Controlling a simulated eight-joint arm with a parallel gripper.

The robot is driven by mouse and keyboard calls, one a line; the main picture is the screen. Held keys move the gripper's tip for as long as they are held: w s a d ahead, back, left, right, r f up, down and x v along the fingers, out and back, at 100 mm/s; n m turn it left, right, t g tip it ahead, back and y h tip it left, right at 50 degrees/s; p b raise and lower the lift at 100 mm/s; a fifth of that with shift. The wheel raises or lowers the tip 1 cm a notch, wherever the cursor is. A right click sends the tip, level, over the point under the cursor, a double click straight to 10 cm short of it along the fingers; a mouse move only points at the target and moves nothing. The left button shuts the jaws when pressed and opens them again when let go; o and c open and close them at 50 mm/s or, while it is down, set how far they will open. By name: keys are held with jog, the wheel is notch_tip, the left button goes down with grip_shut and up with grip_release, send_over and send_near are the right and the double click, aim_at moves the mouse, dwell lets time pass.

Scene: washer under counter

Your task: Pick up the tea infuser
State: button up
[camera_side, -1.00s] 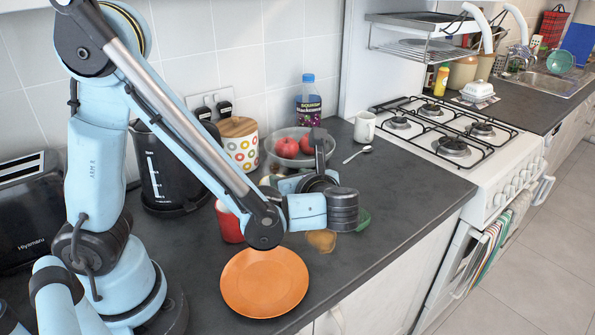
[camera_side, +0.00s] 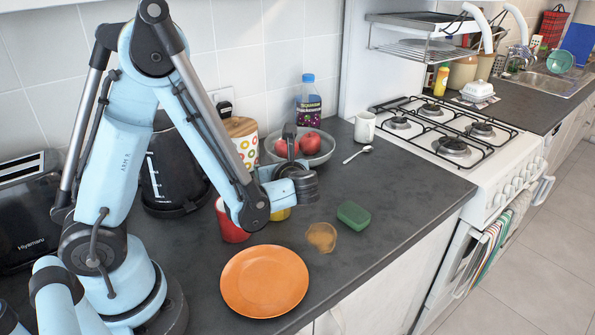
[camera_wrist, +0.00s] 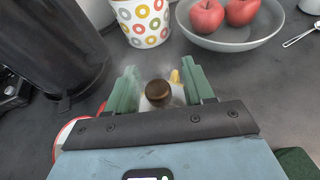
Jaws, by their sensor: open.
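In the wrist view, my gripper (camera_wrist: 159,68) has its two green fingers spread apart. Between them is a small round object with a dark brown top (camera_wrist: 158,92) and a pale body, with a bit of yellow beside it. It may be the tea infuser, but I cannot tell for certain. The fingers stand on either side of it with gaps visible. In the side view, my gripper (camera_side: 283,192) is above the counter behind the red mug, and its fingers are not clearly seen. A yellow item (camera_side: 280,214) shows partly below it, mostly hidden by my arm.
A red mug (camera_side: 231,222) and black kettle (camera_side: 170,170) stand left. A patterned canister (camera_side: 245,145) and a bowl (camera_side: 317,151) of red fruit are behind. An orange plate (camera_side: 264,282), tan flat item (camera_side: 321,237) and green block (camera_side: 354,215) lie in front.

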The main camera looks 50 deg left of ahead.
jog(key=shift+c, duration=0.4)
grip_shut()
jog(key=shift+r, duration=0.15)
